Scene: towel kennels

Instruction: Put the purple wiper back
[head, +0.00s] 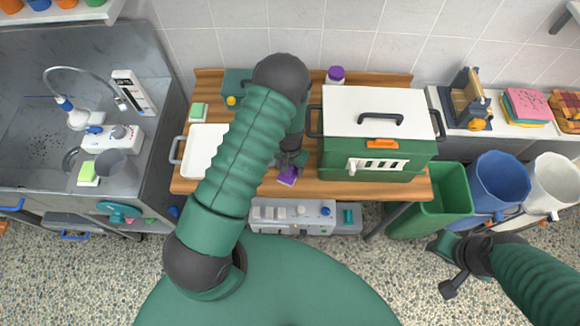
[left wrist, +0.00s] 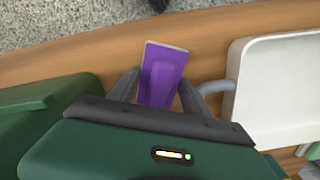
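The purple wiper (left wrist: 163,75), a purple block with a pale edge, lies on the wooden table in the left wrist view. It also shows in the head view (head: 288,177), near the table's front edge. My left gripper (head: 290,160) is just above it, pointing down. In the left wrist view the two fingers (left wrist: 160,92) stand apart on either side of the wiper's near end. I cannot tell whether they touch it. My right gripper (head: 442,268) is at the lower right above the floor, its fingers apart and nothing between them.
A white tray (head: 205,150) stands left of my arm. A green box with a white lid (head: 378,108) stands to the right. A purple-capped bottle (head: 335,76) is behind. A sink (head: 38,115) is at far left. Green (head: 440,205), blue (head: 497,180) and white (head: 551,180) bins stand right.

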